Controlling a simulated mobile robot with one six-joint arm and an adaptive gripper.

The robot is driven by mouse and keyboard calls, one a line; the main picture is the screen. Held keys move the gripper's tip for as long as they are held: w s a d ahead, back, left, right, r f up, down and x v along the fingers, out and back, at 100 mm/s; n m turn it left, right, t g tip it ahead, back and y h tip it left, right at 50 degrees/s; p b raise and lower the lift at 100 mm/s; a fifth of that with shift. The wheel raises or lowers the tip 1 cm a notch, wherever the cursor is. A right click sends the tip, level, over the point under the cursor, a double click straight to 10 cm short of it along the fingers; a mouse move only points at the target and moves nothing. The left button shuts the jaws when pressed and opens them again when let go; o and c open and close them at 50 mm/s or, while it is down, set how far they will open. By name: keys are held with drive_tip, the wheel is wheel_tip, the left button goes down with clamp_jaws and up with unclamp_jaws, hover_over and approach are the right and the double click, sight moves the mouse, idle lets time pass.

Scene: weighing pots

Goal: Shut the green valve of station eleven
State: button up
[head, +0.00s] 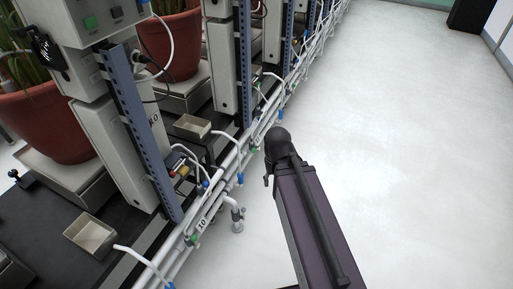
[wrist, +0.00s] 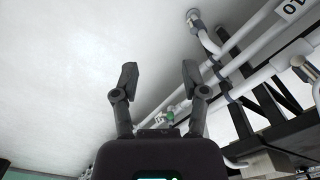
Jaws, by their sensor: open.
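My gripper (wrist: 158,75) is open and empty in the wrist view, its two dark fingers spread apart. A small green valve (wrist: 170,117) shows beyond and below the fingertips, on the white pipes. The gripper is apart from it. In the head view, small green valves sit on the pipe run, one (head: 193,238) near the label that reads 10 and another (head: 252,150) farther along. No label for station eleven can be read, so I cannot tell for certain which valve belongs to it.
White pipes (head: 228,160) run along the front of the bench, with blue fittings (head: 240,178) and a pipe leg (head: 237,214) near the floor. A label reading 10 (wrist: 293,8) is at upper right in the wrist view. The pale floor (head: 400,130) to the right is clear.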

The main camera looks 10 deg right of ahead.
drive_tip(key=shift+a, duration=0.2)
drive_tip(key=shift+o, duration=0.6)
drive_tip(key=shift+a, duration=0.1)
drive_tip(key=m+t+y+b, duration=0.1)
drive_tip(key=m+t+y, duration=0.15)
drive_tip(key=m, duration=0.35)
approach(254, 150)
wheel_tip(254, 150, up, 3)
drive_tip(key=w+d, duration=0.1)
drive_tip(key=shift+w+d+g, duration=0.1)
drive_tip(key=shift+g, duration=0.35)
drive_tip(key=shift+f+b, duration=0.2)
drive_tip(key=shift+b, duration=0.1)
drive_tip(key=b+x, duration=1.3)
drive_tip(key=shift+f, duration=0.25)
